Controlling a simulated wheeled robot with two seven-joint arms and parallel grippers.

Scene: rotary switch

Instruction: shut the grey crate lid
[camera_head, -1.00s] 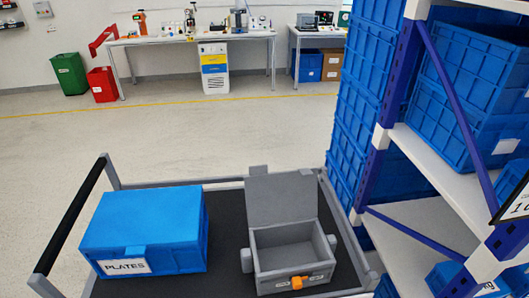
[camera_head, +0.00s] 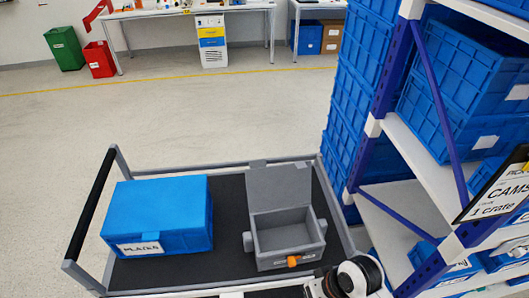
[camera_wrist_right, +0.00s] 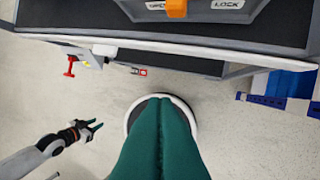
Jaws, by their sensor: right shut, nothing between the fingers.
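The grey crate (camera_head: 262,240) stands on the trolley, its inside visible and empty. Its grey lid (camera_head: 279,187) stands open, tilted up at the back edge. An orange knob (camera_head: 292,261) sits on the crate's front; in the right wrist view the knob (camera_wrist_right: 177,8) has a LOCK label to its right. My right gripper (camera_wrist_right: 160,98) shows as two green fingers pressed together, empty, short of the trolley's front edge. Its arm shows at the bottom of the head view, in front of the crate. My left gripper (camera_wrist_right: 95,127) is open and empty, low at left in the wrist view.
The trolley has a black handle bar (camera_head: 90,205) at left. A shelf rack (camera_head: 385,150) with blue crates rises close on the right.

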